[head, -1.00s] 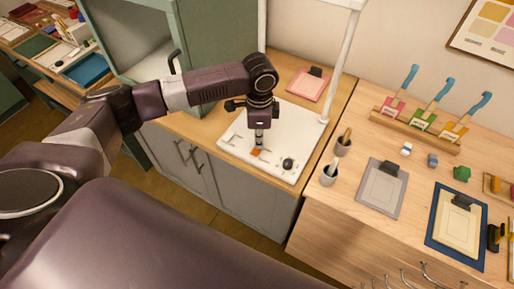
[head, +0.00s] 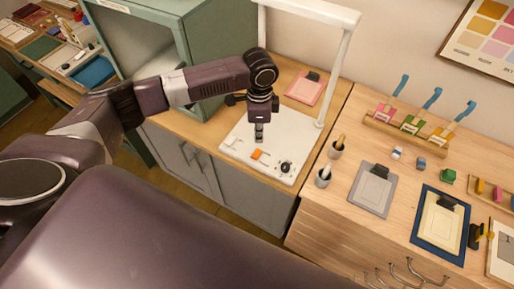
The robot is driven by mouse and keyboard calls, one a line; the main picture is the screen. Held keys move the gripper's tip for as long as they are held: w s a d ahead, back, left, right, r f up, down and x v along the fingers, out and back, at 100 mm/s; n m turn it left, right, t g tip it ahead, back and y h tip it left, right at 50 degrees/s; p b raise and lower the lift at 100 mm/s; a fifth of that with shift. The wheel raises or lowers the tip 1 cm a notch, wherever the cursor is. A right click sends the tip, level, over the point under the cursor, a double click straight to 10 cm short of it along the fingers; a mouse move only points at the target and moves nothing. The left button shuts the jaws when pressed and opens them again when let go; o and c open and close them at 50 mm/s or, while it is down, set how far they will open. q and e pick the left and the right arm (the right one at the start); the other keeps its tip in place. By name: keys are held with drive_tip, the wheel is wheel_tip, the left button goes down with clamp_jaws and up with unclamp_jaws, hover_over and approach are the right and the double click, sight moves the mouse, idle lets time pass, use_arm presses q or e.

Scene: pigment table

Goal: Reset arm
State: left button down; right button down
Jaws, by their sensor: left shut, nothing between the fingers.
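My left gripper (head: 259,134) points down over the white base board (head: 290,134) of the lamp stand. Its fingers are shut with nothing between them. A small orange piece (head: 257,155) lies on the board just below and in front of the fingertips, apart from them. A dark round knob (head: 285,167) sits on the board's front right. My left arm reaches in from the left, bent at the elbow. My right gripper is not clearly in view.
A green cabinet (head: 205,30) stands close behind my left arm. The white lamp frame (head: 337,75) rises over the board. To the right are two small mortars (head: 323,178) with pestles, a grey clipboard (head: 372,189), a blue-edged board (head: 417,234) and a rack (head: 405,133) of scoops.

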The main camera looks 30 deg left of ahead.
use_arm(q)
drive_tip(key=shift+r, duration=0.5)
drive_tip(key=shift+f, duration=0.1)
